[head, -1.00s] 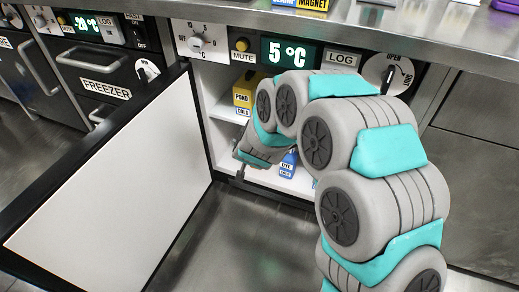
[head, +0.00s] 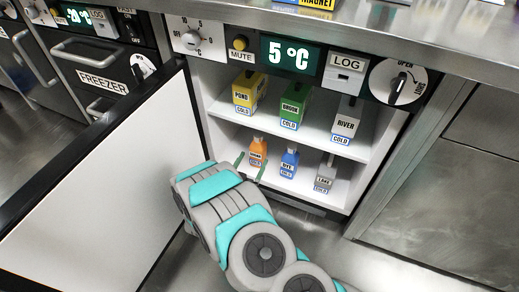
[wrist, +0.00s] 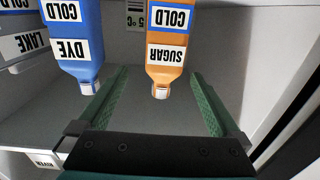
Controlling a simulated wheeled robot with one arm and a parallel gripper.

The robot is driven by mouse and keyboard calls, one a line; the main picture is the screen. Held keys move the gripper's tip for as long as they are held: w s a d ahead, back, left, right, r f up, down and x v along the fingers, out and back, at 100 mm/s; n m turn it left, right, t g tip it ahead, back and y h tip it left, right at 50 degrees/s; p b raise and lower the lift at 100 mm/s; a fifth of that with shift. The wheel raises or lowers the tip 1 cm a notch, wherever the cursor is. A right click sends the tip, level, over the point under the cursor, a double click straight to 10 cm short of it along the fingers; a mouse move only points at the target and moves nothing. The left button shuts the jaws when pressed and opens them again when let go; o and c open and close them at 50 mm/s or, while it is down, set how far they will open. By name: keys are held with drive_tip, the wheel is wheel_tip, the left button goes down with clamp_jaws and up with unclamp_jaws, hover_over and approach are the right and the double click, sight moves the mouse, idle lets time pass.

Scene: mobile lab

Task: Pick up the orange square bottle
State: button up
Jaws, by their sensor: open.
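The orange square bottle (head: 257,154) stands upright on the lower shelf of the open fridge, at the left of its row. In the wrist view it appears upside down, labelled SUGAR and COLD (wrist: 168,32). My gripper (head: 251,167) is open and empty at the front of the lower shelf, with its fingertips close in front of the orange bottle. In the wrist view, my green fingers (wrist: 158,72) are spread to either side of the bottle's cap end.
A blue DYE bottle (head: 289,163) stands just right of the orange one, and a grey LAKE bottle (head: 325,174) further right. POND (head: 247,92), green (head: 293,104) and RIVER (head: 345,124) bottles fill the upper shelf (head: 330,144). The open fridge door (head: 110,195) is at left.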

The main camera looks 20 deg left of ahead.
sight(255, 152)
drive_tip(key=shift+w, duration=1.15)
drive_tip(key=shift+w+a+f, duration=0.1)
drive_tip(key=shift+w, duration=1.3)
drive_tip(key=shift+w+f, duration=0.1)
drive_tip(key=shift+w, duration=1.25)
clamp_jaws()
